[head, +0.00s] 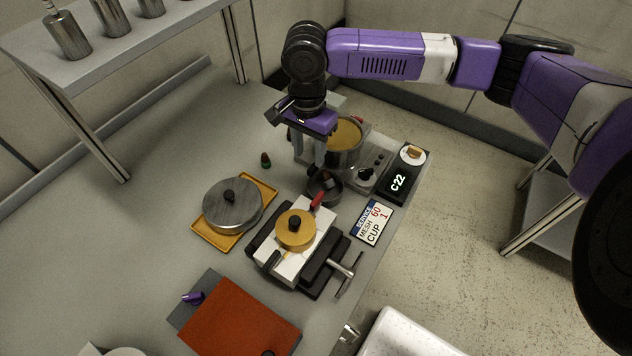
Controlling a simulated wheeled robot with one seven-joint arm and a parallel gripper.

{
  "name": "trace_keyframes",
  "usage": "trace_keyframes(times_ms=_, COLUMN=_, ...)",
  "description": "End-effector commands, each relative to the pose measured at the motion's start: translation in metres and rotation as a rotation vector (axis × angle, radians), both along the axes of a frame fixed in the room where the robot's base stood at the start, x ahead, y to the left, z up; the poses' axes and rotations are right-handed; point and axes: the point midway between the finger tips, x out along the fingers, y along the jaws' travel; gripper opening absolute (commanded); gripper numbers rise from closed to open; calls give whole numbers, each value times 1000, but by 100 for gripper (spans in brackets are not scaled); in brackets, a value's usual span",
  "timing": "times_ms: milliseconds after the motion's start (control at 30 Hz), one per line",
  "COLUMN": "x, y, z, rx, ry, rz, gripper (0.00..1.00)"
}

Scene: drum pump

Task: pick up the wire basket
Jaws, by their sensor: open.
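A small dark round cup-like thing (325,188) sits on the grey bench just below my gripper. It may be the wire basket, but its mesh is too small to make out. A dark and reddish shape shows inside it. My gripper (309,160) points down above and slightly left of it, open, with nothing seen between its fingers. The right finger partly covers the area behind it. A steel pot (346,137) with tan contents stands behind my gripper on a hotplate-like unit, partly hidden by the gripper.
A red-handled tool (317,200) and a vise (322,262) holding a brass-lidded part (295,230) stand close in front. A lidded pan (233,205) sits on a yellow tray to the left. A label card (372,223) and a black display (398,182) lie right.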

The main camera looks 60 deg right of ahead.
Motion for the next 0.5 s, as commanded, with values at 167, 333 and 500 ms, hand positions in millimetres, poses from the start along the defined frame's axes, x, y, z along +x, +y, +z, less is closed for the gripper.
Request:
trace_keyframes(times_ms=167, x=-2, y=0, z=-18, rx=1, ry=2, rz=1, gripper=42)
trace_keyframes(times_ms=333, x=-7, y=0, z=-41, rx=1, ry=2, rz=0, gripper=42)
trace_keyframes(times_ms=500, x=-6, y=0, z=-61, rx=1, ry=0, rz=1, gripper=42)
